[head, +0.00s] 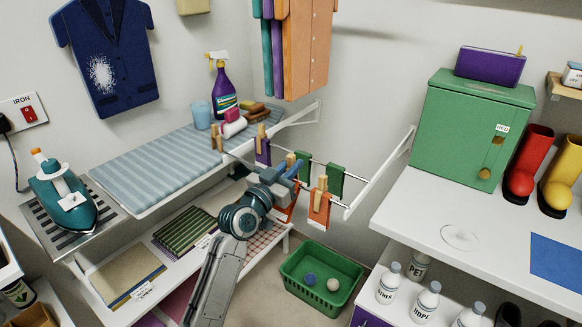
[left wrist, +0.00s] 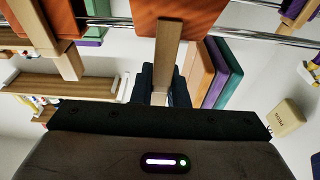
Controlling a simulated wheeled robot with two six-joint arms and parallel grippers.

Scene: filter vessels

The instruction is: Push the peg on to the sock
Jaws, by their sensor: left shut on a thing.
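A wooden peg (left wrist: 168,50) is between the dark fingers of my left gripper (left wrist: 164,88) in the left wrist view. Its far end overlaps the edge of an orange sock (left wrist: 180,14) hanging on a metal rail; I cannot tell whether it grips the cloth. In the head view my left gripper (head: 292,174) is at the drying rails and hides most of this sock (head: 292,213) and the peg. A nearer orange sock (head: 319,210) hangs with a peg (head: 322,186) on it. My right gripper is not in view.
A purple sock (head: 262,152) with a peg and a green sock (head: 336,181) hang close by on the rails. A green basket (head: 320,300) with two balls stands below. The striped ironing board (head: 160,165) is to the left, and a white counter (head: 420,212) is to the right.

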